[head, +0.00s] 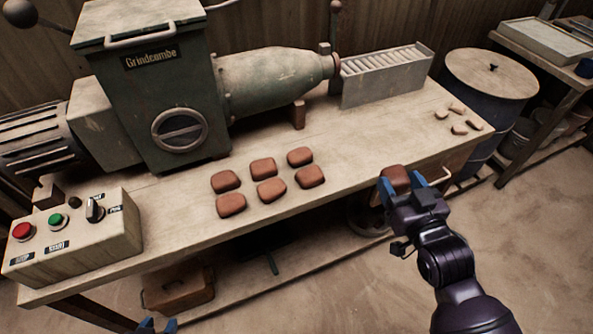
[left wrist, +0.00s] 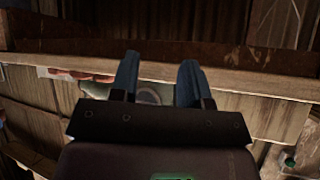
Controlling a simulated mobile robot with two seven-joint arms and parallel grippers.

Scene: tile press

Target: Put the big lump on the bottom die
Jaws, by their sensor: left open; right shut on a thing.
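My right gripper (head: 402,184) is shut on a reddish-brown clay lump (head: 395,176), held in front of the table's front edge. Several similar lumps lie in two rows on the table, among them a front-left lump (head: 231,204) and a back-right lump (head: 300,156). I cannot tell from size which one is the big lump. My left gripper (head: 158,326) shows only its blue fingertips at the bottom edge of the head view. In the left wrist view the left gripper (left wrist: 158,78) is open and empty. The bottom die is not in view.
A green machine (head: 160,100) marked Grindcombe stands at the back of the table (head: 340,150). A control box (head: 75,235) is at the left, a slotted metal rack (head: 387,75) at the back right. Small clay pieces (head: 459,129) lie at the right end, beside a lidded drum (head: 490,85).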

